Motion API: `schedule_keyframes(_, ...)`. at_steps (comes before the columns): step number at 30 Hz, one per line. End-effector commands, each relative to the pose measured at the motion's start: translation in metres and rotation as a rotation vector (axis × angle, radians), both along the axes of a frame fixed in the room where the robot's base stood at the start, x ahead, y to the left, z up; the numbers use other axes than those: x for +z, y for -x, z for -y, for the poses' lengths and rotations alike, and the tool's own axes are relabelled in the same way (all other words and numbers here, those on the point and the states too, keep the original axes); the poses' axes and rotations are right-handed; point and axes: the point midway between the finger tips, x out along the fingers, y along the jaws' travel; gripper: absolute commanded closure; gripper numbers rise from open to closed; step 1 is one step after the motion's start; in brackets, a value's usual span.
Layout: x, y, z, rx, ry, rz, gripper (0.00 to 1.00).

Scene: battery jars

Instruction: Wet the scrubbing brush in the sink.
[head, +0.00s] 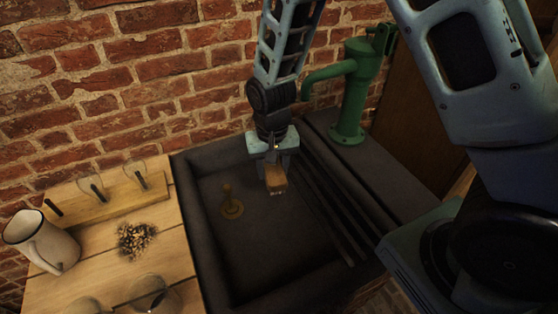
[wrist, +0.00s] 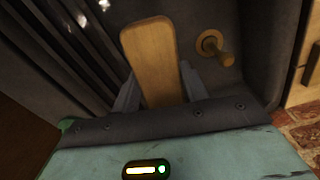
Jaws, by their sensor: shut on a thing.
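The scrubbing brush (head: 276,181) has a pale wooden body and is held in my gripper (head: 273,163) over the dark stone sink (head: 235,265). In the wrist view the flat wooden back of the brush (wrist: 151,52) stands between my two fingers (wrist: 157,92), which are shut on it. Its bristles are mostly hidden; a light edge shows at its lower end in the head view. I cannot tell whether the brush touches the sink floor. No water is clearly visible in the basin.
A brass upright fitting (head: 231,205) stands in the sink, left of the brush. A green hand pump (head: 347,95) stands at the back right, by the ribbed strip (head: 325,205). A wooden counter (head: 100,285) at left holds a white jug (head: 42,243), a dark crumbly pile (head: 134,238) and glassware.

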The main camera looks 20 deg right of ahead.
Motion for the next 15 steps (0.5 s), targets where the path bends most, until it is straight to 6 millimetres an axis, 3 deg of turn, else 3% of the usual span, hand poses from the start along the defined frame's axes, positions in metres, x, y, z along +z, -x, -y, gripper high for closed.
schedule_keyframes(15,-0.045,0.0,0.001,-0.003,0.001,-0.001,0.75)
